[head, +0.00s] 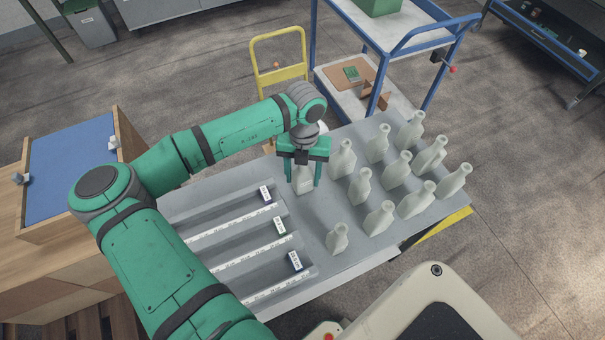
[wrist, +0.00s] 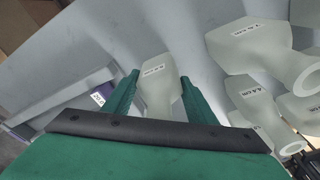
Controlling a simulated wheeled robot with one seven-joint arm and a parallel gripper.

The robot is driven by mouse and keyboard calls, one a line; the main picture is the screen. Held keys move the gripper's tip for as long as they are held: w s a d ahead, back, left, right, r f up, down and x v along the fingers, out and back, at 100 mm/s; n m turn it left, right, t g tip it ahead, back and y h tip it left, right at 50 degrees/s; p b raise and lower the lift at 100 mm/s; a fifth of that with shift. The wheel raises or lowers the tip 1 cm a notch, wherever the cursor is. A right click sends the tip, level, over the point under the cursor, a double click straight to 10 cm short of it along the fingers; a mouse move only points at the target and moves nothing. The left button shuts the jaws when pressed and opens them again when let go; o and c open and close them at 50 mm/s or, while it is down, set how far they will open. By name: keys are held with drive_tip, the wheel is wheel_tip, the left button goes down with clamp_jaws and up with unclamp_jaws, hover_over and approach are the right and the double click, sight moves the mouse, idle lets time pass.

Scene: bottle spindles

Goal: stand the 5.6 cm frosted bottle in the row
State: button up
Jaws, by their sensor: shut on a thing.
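My gripper (head: 303,176) is shut on a pale frosted bottle (head: 303,184) near the right end of the channels. In the wrist view the bottle (wrist: 157,92) is between the two green fingers (wrist: 156,98). A small label is on its side, but I cannot read the size surely. The bottle's lower end is close to the grey table, and I cannot tell whether it touches. Three long grooved rows (head: 222,232) lie to the left of my gripper, each with a small label block at its right end. The rows look empty where they show; my arm hides part of them.
Several other frosted bottles stand on the right part of the grey table (head: 310,222), the nearest a tall one (head: 343,160) just right of my gripper. Others show in the wrist view, such as a large one (wrist: 248,45). A blue cart (head: 400,60) stands behind the table.

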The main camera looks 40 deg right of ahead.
drive_tip(key=o, duration=1.3)
drive_tip(key=shift+c, duration=0.2)
drive_tip(key=r, duration=0.8)
drive_tip(key=w+d+r, duration=0.1)
drive_tip(key=r, duration=0.3)
drive_tip(key=shift+r, duration=0.15)
